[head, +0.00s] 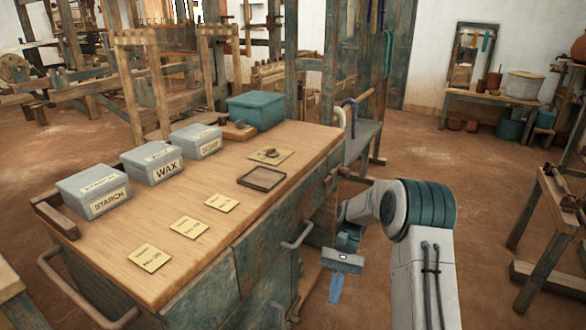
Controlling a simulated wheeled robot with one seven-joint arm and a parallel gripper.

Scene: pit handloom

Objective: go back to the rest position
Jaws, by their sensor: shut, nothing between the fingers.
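My gripper (336,289) hangs at the end of my bent arm, to the right of the wooden workbench cabinet and below the level of its top. Its blue fingers point down and are shut with nothing between them. The gripper appears apart from the bench's side. No object of the task shows, as the task names only my own position.
The workbench (217,245) carries a starch box (94,192), a wax box (152,162), a third grey box (196,141), a teal bin (256,110), a small dark frame (261,179) and yellow cards. A wooden stand (555,229) is at right. Open floor (440,160) lies behind my arm.

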